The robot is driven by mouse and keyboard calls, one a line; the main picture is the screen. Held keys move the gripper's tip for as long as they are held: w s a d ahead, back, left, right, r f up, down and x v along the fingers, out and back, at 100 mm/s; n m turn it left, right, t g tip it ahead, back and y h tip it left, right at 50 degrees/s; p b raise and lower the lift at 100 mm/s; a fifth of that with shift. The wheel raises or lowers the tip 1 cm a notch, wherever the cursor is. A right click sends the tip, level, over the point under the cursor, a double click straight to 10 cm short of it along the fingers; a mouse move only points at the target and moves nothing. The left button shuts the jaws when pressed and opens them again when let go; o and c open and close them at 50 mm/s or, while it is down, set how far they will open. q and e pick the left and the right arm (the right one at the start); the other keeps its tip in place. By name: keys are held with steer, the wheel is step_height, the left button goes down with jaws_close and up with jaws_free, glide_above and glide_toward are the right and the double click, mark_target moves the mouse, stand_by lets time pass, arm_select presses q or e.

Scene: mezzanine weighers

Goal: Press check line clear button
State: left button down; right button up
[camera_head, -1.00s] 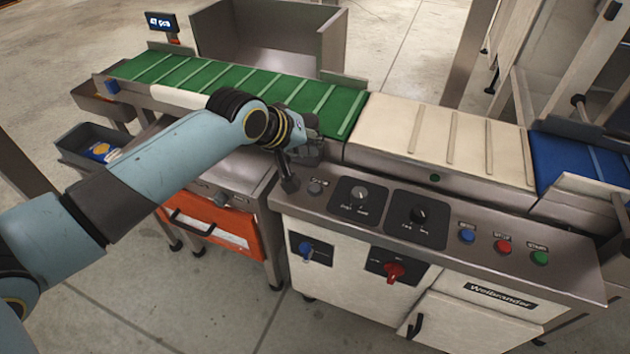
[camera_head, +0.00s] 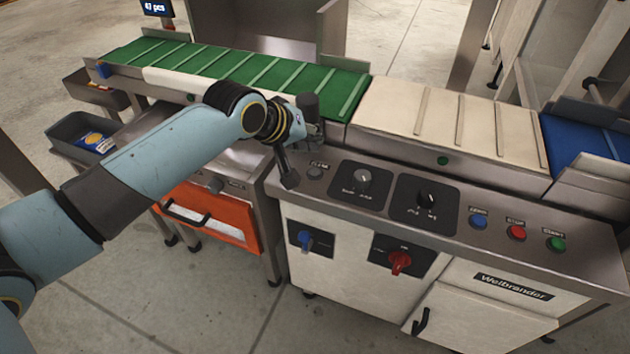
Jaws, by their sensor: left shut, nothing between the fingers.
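A small grey button (camera_head: 316,172) sits at the left end of the control panel top, with a short label by it that looks like "CLEAR" but is blurred. My left gripper (camera_head: 290,181) is shut and empty, its fingers pointing down at the panel's left end. Its tips are just left of the grey button and a little nearer the front edge. They look apart from the button; I cannot tell if they touch the panel. My right gripper is not in view.
Right of the button are two black dial plates (camera_head: 362,186) and blue (camera_head: 478,221), red (camera_head: 517,233) and green (camera_head: 556,244) buttons. Behind run green (camera_head: 250,75), cream (camera_head: 440,125) and blue (camera_head: 590,163) conveyor belts. An orange drawer (camera_head: 205,212) stands lower left.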

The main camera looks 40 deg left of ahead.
mark_target(312, 170)
arm_select(q)
step_height(312, 170, down, 2)
steer(key=shift+b, duration=0.6)
steer(key=shift+f+b, duration=0.35)
steer(key=shift+f, duration=0.7)
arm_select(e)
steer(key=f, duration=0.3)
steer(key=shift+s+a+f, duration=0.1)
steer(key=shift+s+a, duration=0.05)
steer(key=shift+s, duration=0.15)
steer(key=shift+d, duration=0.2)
arm_select(q)
steer(key=shift+f, duration=0.2)
steer(key=shift+f, duration=0.2)
